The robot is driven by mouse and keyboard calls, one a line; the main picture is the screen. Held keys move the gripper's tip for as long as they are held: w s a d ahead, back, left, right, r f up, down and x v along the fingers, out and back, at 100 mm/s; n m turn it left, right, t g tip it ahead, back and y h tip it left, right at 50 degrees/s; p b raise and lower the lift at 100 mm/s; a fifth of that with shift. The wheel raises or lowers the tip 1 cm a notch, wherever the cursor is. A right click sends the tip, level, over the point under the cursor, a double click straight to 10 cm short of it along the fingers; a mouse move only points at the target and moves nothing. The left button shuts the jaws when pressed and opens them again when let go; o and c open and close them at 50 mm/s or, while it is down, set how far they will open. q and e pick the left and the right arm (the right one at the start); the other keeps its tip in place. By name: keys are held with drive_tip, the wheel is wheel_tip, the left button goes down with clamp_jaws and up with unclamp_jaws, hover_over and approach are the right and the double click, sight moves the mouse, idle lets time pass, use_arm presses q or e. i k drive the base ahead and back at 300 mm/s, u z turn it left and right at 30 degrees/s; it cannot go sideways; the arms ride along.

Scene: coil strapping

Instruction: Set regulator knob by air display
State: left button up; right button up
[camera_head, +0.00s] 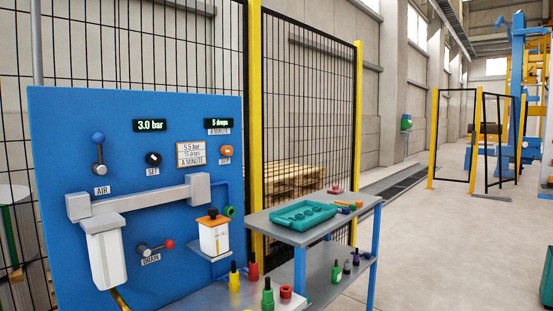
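A blue panel (60,150) stands at the left. The air display (150,125) on it reads 3.0 bar in green. The black regulator knob (153,159) sits below it, above a label that reads SET. A white card (191,153) to its right reads 5.5 bar, 15 drops a minute. A second display (218,123) reads 5 drops. A lever with a blue ball (98,138) stands above the AIR label. An orange knob (226,151) is at the right. Neither of my grippers is in view.
A drain lever with a red tip (169,244), a white filter bowl (106,258) and an orange-topped oiler (214,236) are on the panel. Small bottles stand on the grey shelf below. A grey table (345,220) at the right holds a teal tray (303,216). Open floor lies beyond.

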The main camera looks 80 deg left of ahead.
sight(153, 158)
drive_tip(key=k, duration=0.6)
drive_tip(key=u, duration=1.1)
